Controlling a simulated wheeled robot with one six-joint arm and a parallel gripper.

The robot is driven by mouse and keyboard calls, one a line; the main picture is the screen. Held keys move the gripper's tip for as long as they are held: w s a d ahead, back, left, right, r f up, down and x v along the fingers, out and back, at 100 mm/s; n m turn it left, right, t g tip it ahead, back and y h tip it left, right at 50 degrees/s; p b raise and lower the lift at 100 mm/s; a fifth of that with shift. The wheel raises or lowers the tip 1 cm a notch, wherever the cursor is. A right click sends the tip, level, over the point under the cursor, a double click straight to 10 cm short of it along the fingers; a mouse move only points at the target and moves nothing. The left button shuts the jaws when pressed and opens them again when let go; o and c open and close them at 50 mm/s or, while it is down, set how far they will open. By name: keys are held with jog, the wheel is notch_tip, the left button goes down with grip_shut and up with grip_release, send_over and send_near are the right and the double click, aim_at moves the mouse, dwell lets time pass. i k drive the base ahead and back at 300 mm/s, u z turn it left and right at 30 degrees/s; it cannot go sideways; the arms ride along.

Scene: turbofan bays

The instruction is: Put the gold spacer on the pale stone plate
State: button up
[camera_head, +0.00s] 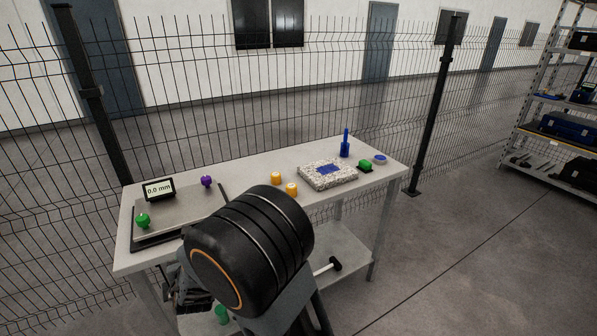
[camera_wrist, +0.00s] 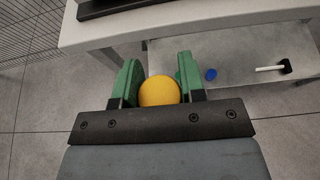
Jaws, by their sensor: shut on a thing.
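A round gold piece, which looks like the gold spacer (camera_wrist: 159,91), sits between the green fingers of my gripper (camera_wrist: 158,70) in the wrist view. My gripper is shut on it and holds it in front of the table edge. In the head view the held piece is hidden behind my dark arm.
Two orange-gold cylinders (camera_head: 276,180) stand left of the plate. A blue spindle (camera_head: 345,147), a green knob (camera_head: 365,164) and a blue-topped disc (camera_head: 380,159) are near its far and right sides. A gauge board (camera_head: 181,212) fills the left. A hammer (camera_head: 331,265) lies below.

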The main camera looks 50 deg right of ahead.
aim_at(321, 170)
jog(key=u, duration=2.45)
jog(key=k, duration=1.5)
jog(key=z, duration=1.7)
